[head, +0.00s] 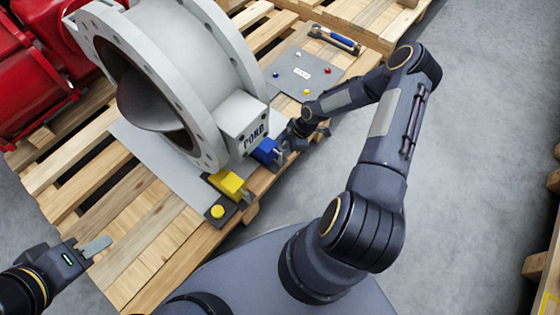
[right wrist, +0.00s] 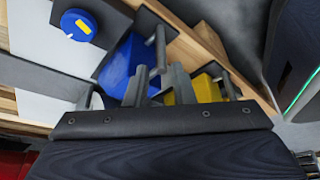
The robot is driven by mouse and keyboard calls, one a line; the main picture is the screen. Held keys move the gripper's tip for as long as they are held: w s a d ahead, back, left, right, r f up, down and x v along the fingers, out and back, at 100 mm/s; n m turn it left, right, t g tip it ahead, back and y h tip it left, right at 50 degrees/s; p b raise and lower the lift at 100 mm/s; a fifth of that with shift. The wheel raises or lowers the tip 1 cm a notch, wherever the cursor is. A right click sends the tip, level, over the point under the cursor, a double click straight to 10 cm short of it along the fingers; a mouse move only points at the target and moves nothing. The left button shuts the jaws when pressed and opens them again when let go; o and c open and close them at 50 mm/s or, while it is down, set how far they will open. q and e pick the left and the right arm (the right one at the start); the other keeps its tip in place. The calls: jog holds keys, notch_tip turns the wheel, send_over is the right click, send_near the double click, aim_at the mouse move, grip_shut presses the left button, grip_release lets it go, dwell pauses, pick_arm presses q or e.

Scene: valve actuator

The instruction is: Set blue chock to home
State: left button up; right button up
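The blue chock (head: 265,151) stands at the valve's lower right, beside the grey box with lettering. In the right wrist view the blue chock (right wrist: 122,68) has an upright grey handle (right wrist: 160,45). My right gripper (head: 296,134) is beside it. In its wrist view its fingers (right wrist: 160,83) are apart, with the handle's lower end showing between them; contact cannot be told. My left gripper (head: 96,247) is low at the left, away from the chock, and appears empty; its finger gap is not clear.
A yellow chock (head: 228,184) stands near the blue one, by a dark pad with a yellow button (head: 217,211). The large grey valve (head: 190,80) occupies the pallet. A grey mat (head: 315,77) with coloured pegs and a blue-handled tool (head: 335,39) lie behind. Red equipment (head: 35,85) is left.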

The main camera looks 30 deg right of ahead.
aim_at(280, 157)
jog(key=b+x, duration=0.2)
jog(key=x, duration=0.5)
jog(key=shift+s, duration=0.1)
jog(key=shift+r, duration=0.1)
grip_shut()
